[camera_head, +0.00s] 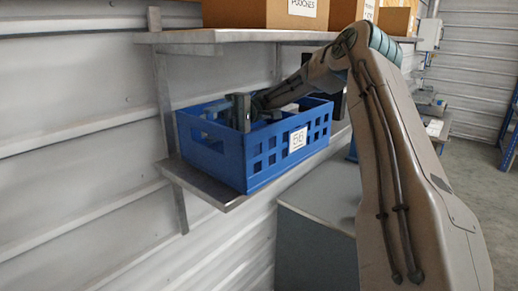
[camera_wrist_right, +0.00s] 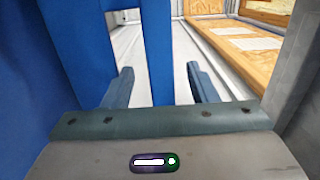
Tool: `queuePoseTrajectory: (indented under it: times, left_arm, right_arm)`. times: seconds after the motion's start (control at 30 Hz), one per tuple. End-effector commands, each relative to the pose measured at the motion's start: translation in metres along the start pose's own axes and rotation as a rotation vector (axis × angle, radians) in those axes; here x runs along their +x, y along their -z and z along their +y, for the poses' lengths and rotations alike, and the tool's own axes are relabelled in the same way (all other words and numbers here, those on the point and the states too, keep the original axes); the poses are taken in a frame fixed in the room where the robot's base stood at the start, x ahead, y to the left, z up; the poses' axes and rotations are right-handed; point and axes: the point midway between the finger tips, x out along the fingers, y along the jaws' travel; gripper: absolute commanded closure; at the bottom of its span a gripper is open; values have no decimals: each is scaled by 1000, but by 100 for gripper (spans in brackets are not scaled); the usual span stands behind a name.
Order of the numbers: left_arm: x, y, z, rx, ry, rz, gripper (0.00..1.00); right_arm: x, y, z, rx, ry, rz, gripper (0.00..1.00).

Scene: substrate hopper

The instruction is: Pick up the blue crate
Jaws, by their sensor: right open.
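The blue crate (camera_head: 215,150) sits upright on the lower wall shelf, with slotted sides and a white label reading 56 or similar. My right arm reaches over it from the right, and my right gripper (camera_head: 245,112) is at the crate's open top, partly hidden by the wall. In the right wrist view my right gripper (camera_wrist_right: 164,88) is open, its two fingers apart. A blue upright part of the crate (camera_wrist_right: 158,45) appears between the fingers; whether they touch it I cannot tell. My left gripper is not in view.
An upper shelf (camera_head: 230,36) with cardboard boxes (camera_head: 265,12) lies close above the crate. The lower shelf (camera_head: 200,184) is narrow, along a corrugated wall. A grey cabinet (camera_head: 318,205) stands below right. Tan panels (camera_wrist_right: 235,50) show in the wrist view.

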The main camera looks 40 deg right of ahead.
Motion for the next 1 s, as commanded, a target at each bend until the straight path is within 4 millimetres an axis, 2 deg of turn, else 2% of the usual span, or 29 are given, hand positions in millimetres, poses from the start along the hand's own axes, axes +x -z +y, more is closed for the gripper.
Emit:
queuePoseTrajectory:
  times: [0.03,0.17,0.43,0.47,0.7,0.73,1.0]
  left_arm:
    - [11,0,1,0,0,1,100]
    - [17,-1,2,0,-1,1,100]
    - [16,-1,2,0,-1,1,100]
    - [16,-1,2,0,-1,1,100]
    - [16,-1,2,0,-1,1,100]
    - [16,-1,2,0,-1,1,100]
    - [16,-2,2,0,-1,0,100]
  right_arm:
    - [8,-1,4,-1,0,-3,47]
    - [21,-1,2,-1,0,-2,47]
    - [25,0,0,0,0,0,47]
    - [25,0,0,0,0,0,49]
    - [25,0,0,0,-1,0,96]
    - [25,0,0,0,0,0,100]
    - [25,0,-1,-1,-2,0,100]
